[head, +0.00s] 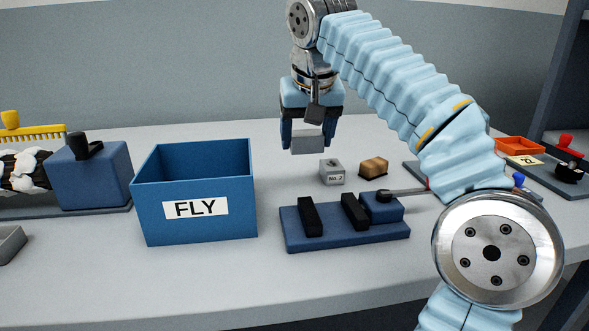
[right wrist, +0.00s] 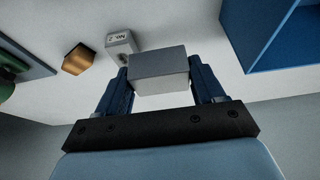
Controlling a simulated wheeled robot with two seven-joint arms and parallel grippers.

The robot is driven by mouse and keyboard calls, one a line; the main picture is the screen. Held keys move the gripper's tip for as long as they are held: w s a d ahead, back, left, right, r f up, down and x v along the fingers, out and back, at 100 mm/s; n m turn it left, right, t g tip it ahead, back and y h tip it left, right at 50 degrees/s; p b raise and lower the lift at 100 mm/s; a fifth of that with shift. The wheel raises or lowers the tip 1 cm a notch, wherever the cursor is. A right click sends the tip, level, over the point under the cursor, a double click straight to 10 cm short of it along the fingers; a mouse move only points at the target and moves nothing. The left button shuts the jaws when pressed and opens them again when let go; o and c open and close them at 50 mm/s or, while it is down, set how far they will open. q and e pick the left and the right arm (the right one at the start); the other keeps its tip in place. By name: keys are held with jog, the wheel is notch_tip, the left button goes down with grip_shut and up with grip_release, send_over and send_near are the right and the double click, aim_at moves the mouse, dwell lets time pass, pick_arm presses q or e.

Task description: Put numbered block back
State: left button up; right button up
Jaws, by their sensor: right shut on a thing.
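My right gripper (head: 311,137) is shut on a plain grey block (head: 307,144) and holds it above the table. In the right wrist view the held block (right wrist: 160,70) sits between the two blue fingers; no number shows on its visible faces. A second grey block (head: 332,173), marked "No.2", stands on the table below and slightly right of the held one. It also shows in the right wrist view (right wrist: 119,42), beyond the held block's left side. My left gripper is not in view.
A blue bin (head: 194,208) labelled "FLY" stands left, a blue fixture (head: 345,232) with black bars in front. A brown block (head: 374,167) lies right of the numbered block. An orange tray (head: 519,146) is far right, a carding device (head: 90,174) far left.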

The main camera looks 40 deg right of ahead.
aim_at(293, 180)
jog(key=w+f, duration=0.1)
jog(key=f, duration=0.1)
jog(key=w+f, duration=0.2)
jog(key=shift+d+b, duration=0.2)
jog(key=shift+b, duration=0.1)
jog(key=x, duration=0.2)
jog(key=b+x, duration=0.1)
jog(key=x, duration=0.1)
jog(key=shift+a+f, duration=0.15)
jog(key=shift+a, duration=0.05)
jog(key=shift+f, duration=0.3)
jog(key=shift+f, duration=0.1)
jog(key=o, duration=1.5)
jog(key=shift+r, duration=0.35)
jog(key=p+v, duration=0.3)
jog(key=v, duration=0.8)
jog(key=shift+s+a+r, duration=0.15)
jog(key=shift+s+r, duration=0.05)
